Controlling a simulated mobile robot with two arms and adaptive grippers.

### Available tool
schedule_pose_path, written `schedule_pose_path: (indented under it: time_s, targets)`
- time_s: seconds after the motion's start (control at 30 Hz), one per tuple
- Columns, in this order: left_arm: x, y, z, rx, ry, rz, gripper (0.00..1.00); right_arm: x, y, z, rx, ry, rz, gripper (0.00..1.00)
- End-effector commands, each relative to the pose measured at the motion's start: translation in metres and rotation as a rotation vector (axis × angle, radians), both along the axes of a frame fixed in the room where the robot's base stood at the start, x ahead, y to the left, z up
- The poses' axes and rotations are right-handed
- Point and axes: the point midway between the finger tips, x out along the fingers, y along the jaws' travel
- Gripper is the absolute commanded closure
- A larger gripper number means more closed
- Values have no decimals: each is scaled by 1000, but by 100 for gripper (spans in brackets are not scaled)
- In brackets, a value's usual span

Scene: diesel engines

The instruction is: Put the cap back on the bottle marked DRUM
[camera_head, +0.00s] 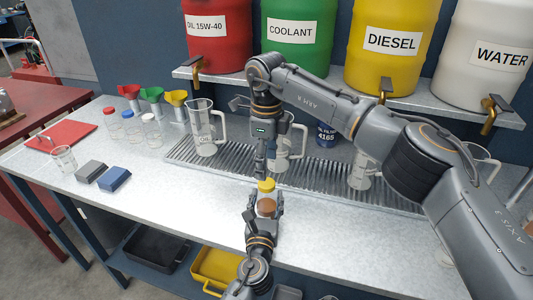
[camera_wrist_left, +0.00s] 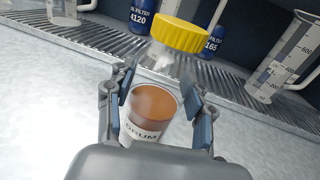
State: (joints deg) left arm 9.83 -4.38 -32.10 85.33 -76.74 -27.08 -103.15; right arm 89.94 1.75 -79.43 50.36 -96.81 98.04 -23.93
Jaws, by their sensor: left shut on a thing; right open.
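The bottle marked DRUM (camera_wrist_left: 150,110) is clear, with brown liquid in its lower part, and stands at the front middle of the bench; it also shows in the head view (camera_head: 266,206). A yellow cap (camera_wrist_left: 180,33) is on top of its neck, also in the head view (camera_head: 266,185). I cannot tell whether it is screwed tight. My left gripper (camera_head: 266,212) is shut around the bottle's body, one finger on each side, as the left wrist view (camera_wrist_left: 160,105) shows. My right gripper (camera_head: 260,168) points down just above the cap, open and apparently empty.
A metal drip grate (camera_head: 310,185) with clear measuring jugs (camera_head: 204,130) and blue oil filters (camera_head: 326,134) lies behind. Small capped bottles (camera_head: 130,122), funnels (camera_head: 151,95) and two blocks (camera_head: 114,179) stand at left.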

Motion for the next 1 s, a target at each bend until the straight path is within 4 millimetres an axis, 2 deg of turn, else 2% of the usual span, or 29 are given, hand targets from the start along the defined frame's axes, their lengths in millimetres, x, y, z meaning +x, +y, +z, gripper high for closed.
schedule_pose_path:
  time_s: [0.1, 0.3, 0.5, 0.77, 1.0]
  targets:
    - [0, 0, 0, 0, 0, 0, 100, -1, 0, -21, 0, 2, -1, 33]
    - [0, 0, 0, 0, 0, 0, 100, -1, 0, -48, -1, 1, -1, 33]
    - [0, 0, 0, 0, 1, 0, 100, 0, 0, -59, 0, 0, -1, 33]
    - [0, 0, 0, 0, 1, 0, 100, 0, 0, -59, 0, -1, -1, 33]
    - [0, 0, 0, 0, 1, 0, 100, 0, 0, -59, 0, -1, -1, 82]
